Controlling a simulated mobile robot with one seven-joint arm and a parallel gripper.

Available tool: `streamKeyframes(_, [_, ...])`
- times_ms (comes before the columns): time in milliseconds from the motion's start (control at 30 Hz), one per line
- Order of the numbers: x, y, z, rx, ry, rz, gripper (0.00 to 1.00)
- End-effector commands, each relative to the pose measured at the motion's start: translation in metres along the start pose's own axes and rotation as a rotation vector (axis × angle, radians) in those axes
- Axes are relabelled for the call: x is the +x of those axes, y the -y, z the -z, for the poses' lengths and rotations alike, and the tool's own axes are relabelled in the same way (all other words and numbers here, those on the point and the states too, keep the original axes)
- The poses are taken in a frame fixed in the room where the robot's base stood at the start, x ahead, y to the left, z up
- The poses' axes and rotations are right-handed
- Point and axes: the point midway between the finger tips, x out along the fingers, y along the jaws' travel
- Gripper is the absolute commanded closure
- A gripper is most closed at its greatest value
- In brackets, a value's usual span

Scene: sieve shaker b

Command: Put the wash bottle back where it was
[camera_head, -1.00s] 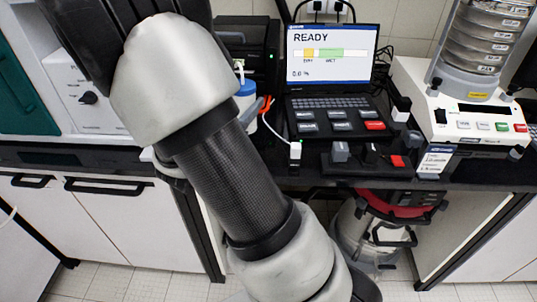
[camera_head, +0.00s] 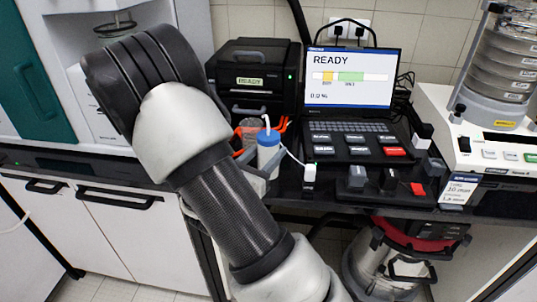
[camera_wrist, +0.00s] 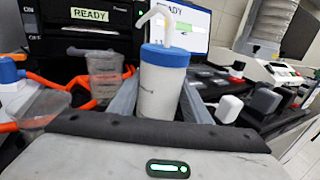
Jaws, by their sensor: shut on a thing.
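The wash bottle is white with a blue cap and a bent pale spout. It shows in the head view (camera_head: 268,155) on the bench side just beyond my arm, and upright in the middle of the wrist view (camera_wrist: 160,92). My gripper (camera_wrist: 160,103) has one grey finger on each side of the bottle body and is shut on it. In the head view the gripper (camera_head: 262,178) is partly hidden behind my forearm. The bottle's base is hidden, so I cannot tell whether it touches the bench.
Clear cups (camera_wrist: 105,72) and orange parts (camera_wrist: 70,80) stand close left of the bottle. A black printer (camera_head: 252,75) is behind. A laptop (camera_head: 350,78) reading READY is to the right. A sieve shaker (camera_head: 490,130) stands far right.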

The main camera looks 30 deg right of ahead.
Motion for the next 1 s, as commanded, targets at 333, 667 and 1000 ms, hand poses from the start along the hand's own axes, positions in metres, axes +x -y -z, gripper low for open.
streamKeyframes(333, [0.000, 0.000, 0.004, 0.002, 0.002, 0.001, 0.63])
streamKeyframes(667, [0.000, 0.000, 0.004, 0.002, 0.001, 0.001, 0.37])
streamKeyframes(1000, [-0.024, -0.001, 0.000, 0.000, 0.001, -0.004, 0.37])
